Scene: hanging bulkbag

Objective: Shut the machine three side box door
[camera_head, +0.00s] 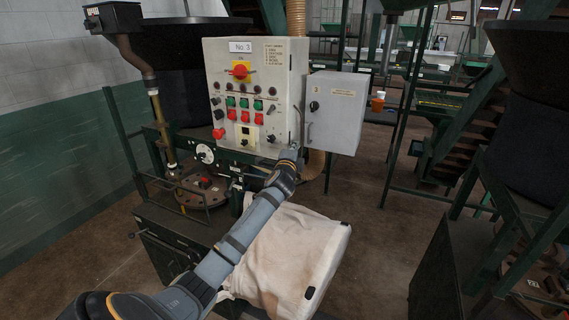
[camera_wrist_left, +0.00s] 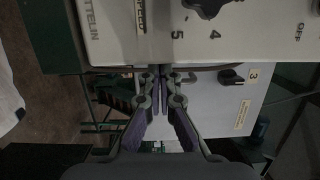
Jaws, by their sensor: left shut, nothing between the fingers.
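The grey side box door (camera_head: 337,125) is beside the right edge of the number 3 control panel (camera_head: 240,130). It bears a "3", a black knob and a pull handle (camera_head: 308,132). I cannot tell from here how far it stands ajar. My left gripper (camera_head: 299,140) is at the panel's lower right edge, by the door's handle side; its tips are small and partly lost against the panel. In the left wrist view the gripper (camera_wrist_left: 158,80) has its fingers together and empty, in front of the door face (camera_wrist_left: 205,105) and below the panel's edge. My right gripper is out of view.
A white bulk bag (camera_head: 295,255) lies below my left arm. A corrugated hose (camera_head: 314,165) hangs beneath the side box. Green frames and stairs (camera_head: 470,125) stand at the right. Bare floor (camera_head: 370,230) is open between them and the bag.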

